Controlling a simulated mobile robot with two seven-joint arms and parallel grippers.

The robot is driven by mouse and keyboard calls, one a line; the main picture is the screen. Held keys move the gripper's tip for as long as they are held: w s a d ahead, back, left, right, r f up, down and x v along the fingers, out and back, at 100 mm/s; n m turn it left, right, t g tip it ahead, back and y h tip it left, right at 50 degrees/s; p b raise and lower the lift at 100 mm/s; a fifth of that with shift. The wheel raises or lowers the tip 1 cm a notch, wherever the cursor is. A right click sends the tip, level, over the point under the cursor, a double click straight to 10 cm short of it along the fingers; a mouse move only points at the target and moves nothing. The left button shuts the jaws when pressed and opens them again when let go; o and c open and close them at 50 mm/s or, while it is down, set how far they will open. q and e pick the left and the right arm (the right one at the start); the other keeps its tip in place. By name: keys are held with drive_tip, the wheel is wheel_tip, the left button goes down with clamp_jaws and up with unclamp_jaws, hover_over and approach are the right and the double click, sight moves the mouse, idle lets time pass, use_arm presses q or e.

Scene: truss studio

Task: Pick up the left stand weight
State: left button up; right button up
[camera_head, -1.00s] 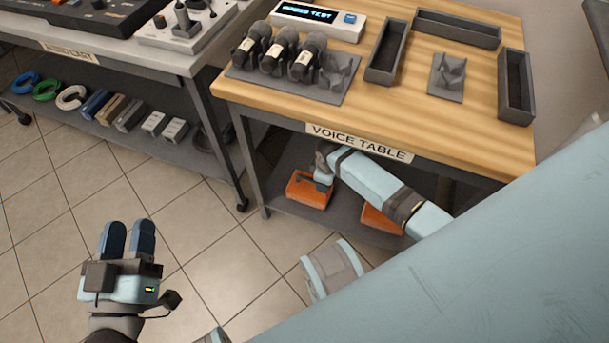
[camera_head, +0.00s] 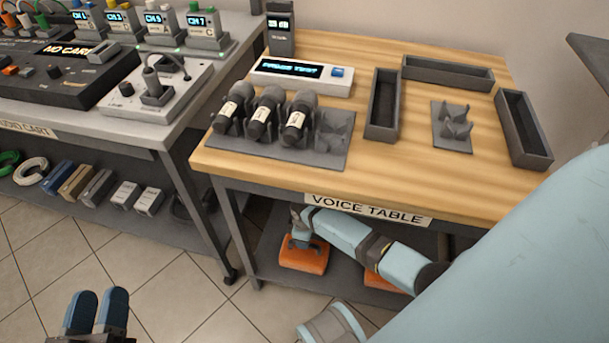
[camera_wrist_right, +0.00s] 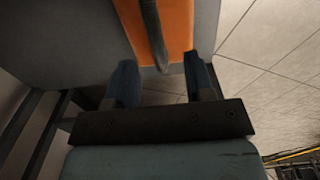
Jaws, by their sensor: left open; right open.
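The left stand weight (camera_head: 304,258) is an orange block on the lower shelf under the voice table. A second orange weight (camera_head: 374,280) lies to its right, mostly hidden by my right arm. My right gripper reaches under the tabletop to the left weight. In the right wrist view, the orange weight (camera_wrist_right: 178,25) with a dark bar-like handle (camera_wrist_right: 153,35) lies ahead of my right gripper (camera_wrist_right: 160,66). The fingers are spread, with the handle's near end between them in the picture; contact cannot be told. My left gripper (camera_head: 98,296) is open and empty over the floor at lower left.
The voice table (camera_head: 470,190) holds microphones (camera_head: 262,118) in a rack, a display box (camera_head: 300,78), trays (camera_head: 383,105) and a small holder (camera_head: 452,128). Its top overhangs the shelf (camera_head: 262,265). A cart (camera_head: 120,140) stands to the left. Floor between is clear.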

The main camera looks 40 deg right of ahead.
wheel_tip(320, 180, down, 5)
drive_tip(key=b, duration=0.3)
drive_tip(key=shift+w+d+f+b, duration=0.1)
drive_tip(key=shift+w+d+b, duration=0.05)
drive_tip(key=shift+b, duration=0.15)
use_arm(q)
drive_tip(key=f+g, duration=0.1)
drive_tip(key=f, duration=0.1)
drive_tip(key=f+g, duration=0.1)
drive_tip(key=f, duration=0.2)
drive_tip(key=shift+d+f+m, duration=0.2)
drive_tip(key=shift+f+m, duration=0.05)
drive_tip(key=shift+m, duration=0.05)
use_arm(e)
clamp_jaws()
idle(0.4)
